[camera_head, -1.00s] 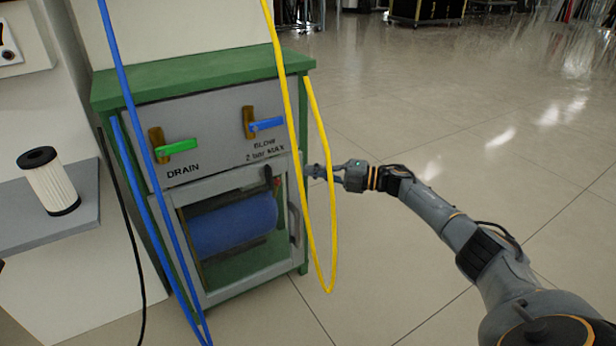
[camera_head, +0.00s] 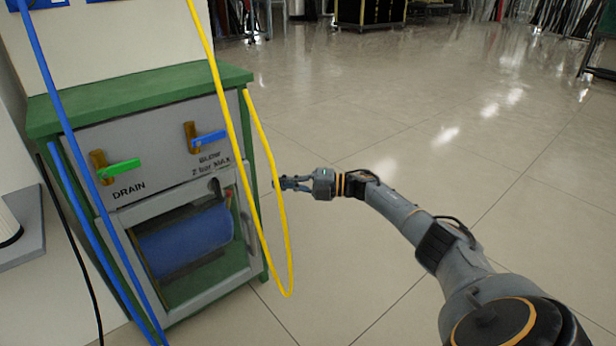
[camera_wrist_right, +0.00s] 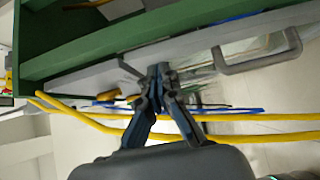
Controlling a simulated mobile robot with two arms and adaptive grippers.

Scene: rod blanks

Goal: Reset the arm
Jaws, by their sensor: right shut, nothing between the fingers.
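My right arm reaches in from the lower right in the head view. Its gripper (camera_head: 281,184) is shut and empty, just right of the yellow hose and the green cabinet (camera_head: 150,90). In the right wrist view the shut fingertips (camera_wrist_right: 158,72) show in front of the cabinet's side and its grey door handle (camera_wrist_right: 258,58). The yellow hose (camera_wrist_right: 240,118) passes behind the fingers there; I cannot tell whether they touch it. My left gripper is not in view.
The cabinet has a green DRAIN lever (camera_head: 120,168), a blue BLOW lever (camera_head: 208,138) and a door with a blue cylinder (camera_head: 185,240) behind it. The yellow hose (camera_head: 272,180) hangs in a loop close to my gripper. Blue hoses (camera_head: 75,140) hang at left. The tiled floor at right is clear.

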